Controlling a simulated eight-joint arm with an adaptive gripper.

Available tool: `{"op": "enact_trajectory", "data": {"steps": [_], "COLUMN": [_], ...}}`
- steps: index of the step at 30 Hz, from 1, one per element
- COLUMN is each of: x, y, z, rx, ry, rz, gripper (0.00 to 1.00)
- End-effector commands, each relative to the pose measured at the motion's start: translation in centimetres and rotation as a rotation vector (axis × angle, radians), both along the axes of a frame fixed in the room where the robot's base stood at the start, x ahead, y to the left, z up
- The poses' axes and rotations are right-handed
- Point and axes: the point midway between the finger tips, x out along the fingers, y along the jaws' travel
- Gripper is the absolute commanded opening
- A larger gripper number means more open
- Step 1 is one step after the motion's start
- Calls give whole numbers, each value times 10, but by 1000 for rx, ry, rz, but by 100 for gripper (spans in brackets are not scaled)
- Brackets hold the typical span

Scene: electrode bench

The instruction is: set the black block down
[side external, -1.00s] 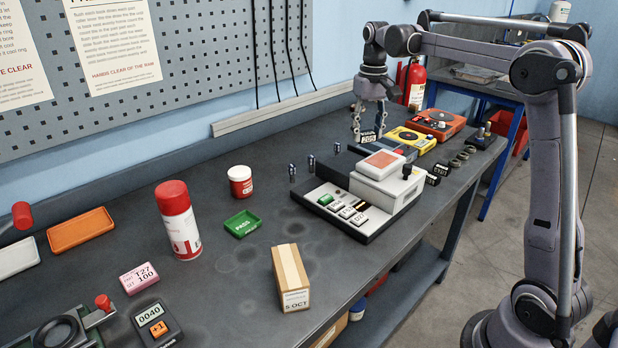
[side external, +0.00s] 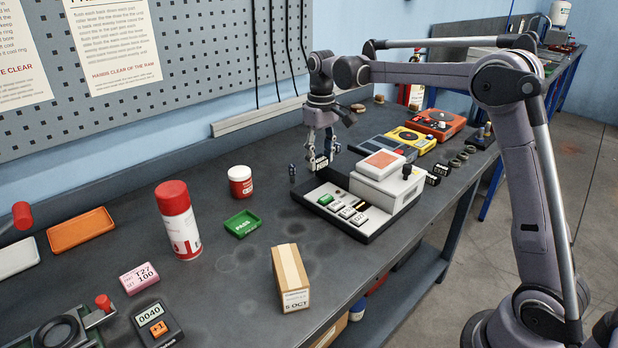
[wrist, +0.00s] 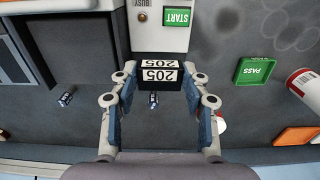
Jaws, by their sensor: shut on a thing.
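The black block (wrist: 158,82) has white labels reading 205. My gripper (wrist: 158,86) is shut on it in the wrist view, with one finger at each side. In the side view my gripper (side external: 319,160) holds the block (side external: 318,165) low over the bench, behind the left end of the white and grey machine (side external: 385,172). Whether the block touches the bench cannot be told. In the wrist view the machine's green START button (wrist: 177,17) lies just beyond the block.
Small dark cylinders stand near the block, one to its left (side external: 292,172). The bench (side external: 225,285) has bare room between the tray and the cardboard box (side external: 290,278).

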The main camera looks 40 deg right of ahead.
Motion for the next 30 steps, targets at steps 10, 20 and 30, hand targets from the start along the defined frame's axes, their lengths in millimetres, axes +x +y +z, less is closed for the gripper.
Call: {"op": "enact_trajectory", "data": {"steps": [10,20,30], "x": [33,55,55], "y": [58,94,96], "z": [-40,-65,-101], "rx": [0,0,0], "ry": [0,0,0], "rz": [4,0,0], "gripper": [4,4,4]}}
